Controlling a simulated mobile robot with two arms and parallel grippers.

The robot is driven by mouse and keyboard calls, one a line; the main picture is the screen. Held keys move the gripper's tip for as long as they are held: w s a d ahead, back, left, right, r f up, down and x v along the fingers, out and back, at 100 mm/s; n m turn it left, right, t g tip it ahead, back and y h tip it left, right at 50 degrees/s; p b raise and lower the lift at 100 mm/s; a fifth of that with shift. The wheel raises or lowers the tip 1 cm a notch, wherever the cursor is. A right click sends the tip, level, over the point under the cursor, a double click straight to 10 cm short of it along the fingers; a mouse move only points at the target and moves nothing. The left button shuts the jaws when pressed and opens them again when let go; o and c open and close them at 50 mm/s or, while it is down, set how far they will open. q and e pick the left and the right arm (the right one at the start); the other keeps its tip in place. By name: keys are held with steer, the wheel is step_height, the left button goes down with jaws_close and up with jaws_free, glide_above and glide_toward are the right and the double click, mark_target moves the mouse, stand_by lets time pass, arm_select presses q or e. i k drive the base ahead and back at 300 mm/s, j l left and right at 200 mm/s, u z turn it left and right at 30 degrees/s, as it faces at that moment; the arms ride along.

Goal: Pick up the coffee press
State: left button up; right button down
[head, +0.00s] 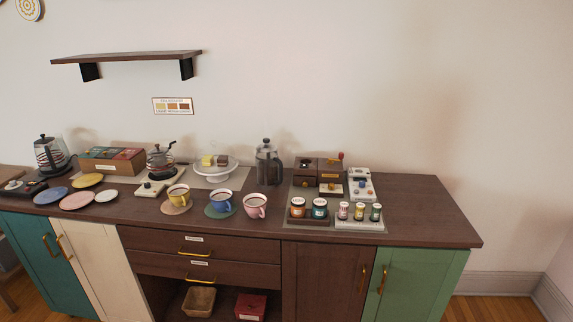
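The coffee press (268,164) stands upright at the back of the dark wooden counter in the head view, near the wall. It has a clear, dark-looking body, a dark lid with a knob and a handle on its right side. Nothing covers it from this view. Neither of my grippers is in view.
A cake stand (214,172) is left of the press; a wooden box (306,172) on a grey mat is close on its right. Yellow, blue (221,201) and pink (255,206) cups stand in front. The counter's right end (430,217) is clear. A wall shelf (126,57) hangs upper left.

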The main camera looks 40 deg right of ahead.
mark_target(267, 166)
steer(key=z, duration=1)
